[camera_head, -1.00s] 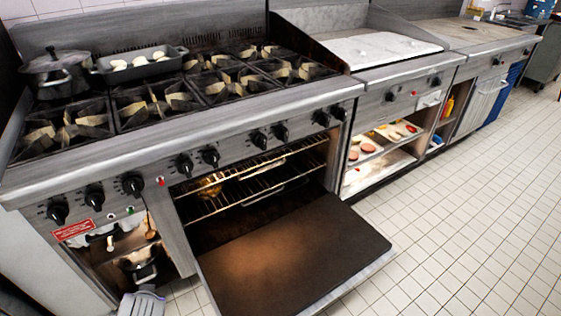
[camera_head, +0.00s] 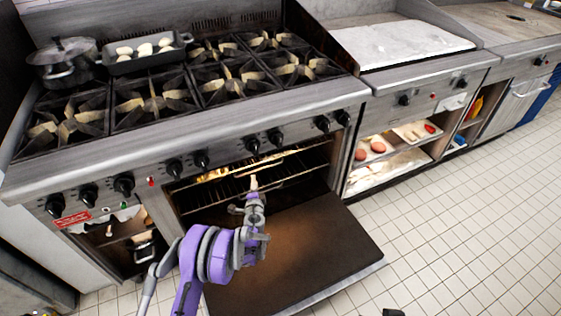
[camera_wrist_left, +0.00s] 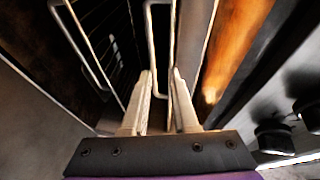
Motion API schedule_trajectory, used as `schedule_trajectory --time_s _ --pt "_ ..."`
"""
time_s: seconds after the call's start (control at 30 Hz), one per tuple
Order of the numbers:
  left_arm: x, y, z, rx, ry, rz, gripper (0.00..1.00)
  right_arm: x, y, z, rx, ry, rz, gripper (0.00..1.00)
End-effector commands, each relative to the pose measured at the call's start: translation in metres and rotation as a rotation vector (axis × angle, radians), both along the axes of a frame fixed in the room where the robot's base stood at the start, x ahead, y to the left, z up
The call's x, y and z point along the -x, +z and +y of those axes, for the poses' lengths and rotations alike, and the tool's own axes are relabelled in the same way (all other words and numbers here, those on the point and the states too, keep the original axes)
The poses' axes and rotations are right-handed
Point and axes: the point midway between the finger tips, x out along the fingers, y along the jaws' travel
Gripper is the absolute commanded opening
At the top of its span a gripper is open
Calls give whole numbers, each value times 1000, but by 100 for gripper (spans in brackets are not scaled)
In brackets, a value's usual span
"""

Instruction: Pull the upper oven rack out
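The oven (camera_head: 352,158) stands open with its door (camera_head: 320,245) folded down. The upper rack (camera_head: 285,154) is inside, just under the oven's top edge. The lower rack (camera_head: 297,176) is below it, also inside. My left gripper (camera_head: 254,183) is at the oven mouth, in front of the racks. In the left wrist view its two pale fingers (camera_wrist_left: 161,85) stand apart. A bent rack wire (camera_wrist_left: 151,35) runs towards the gap between them; whether it touches a finger I cannot tell. My right gripper does not show.
Knobs (camera_head: 253,146) line the panel above the oven mouth. A lidded pot (camera_head: 65,65) and a tray (camera_head: 150,60) of pale pieces stand on the stove. Shelves with food (camera_head: 375,150) are to the right. The tiled floor (camera_head: 450,220) is clear at right.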

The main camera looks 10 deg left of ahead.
Motion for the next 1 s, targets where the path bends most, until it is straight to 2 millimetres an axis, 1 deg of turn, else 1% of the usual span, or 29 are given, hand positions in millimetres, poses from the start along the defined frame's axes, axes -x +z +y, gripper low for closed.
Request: schedule_trajectory --time_s 0.03,0.1,0.17,0.27,0.37,0.6,0.7,0.8,1.0 --pt "-1 -6 -2 -19 -15 -1 27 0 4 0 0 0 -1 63" --pt "-2 -13 -5 -36 -30 -2 27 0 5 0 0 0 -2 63" --pt "-3 -17 -5 -44 -36 -2 27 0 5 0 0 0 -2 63" --pt "-10 -20 -4 -47 -38 -2 27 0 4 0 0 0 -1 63" --pt "-24 -23 -2 -46 -37 -1 27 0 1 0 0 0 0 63" --pt "-70 -32 8 -46 -37 -1 27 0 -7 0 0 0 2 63" --pt "-84 -35 11 -45 -37 -2 27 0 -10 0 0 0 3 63" --pt "-95 -36 12 -46 -37 -1 27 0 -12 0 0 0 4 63" --pt "-105 -37 14 -45 -37 -2 27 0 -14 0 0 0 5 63"
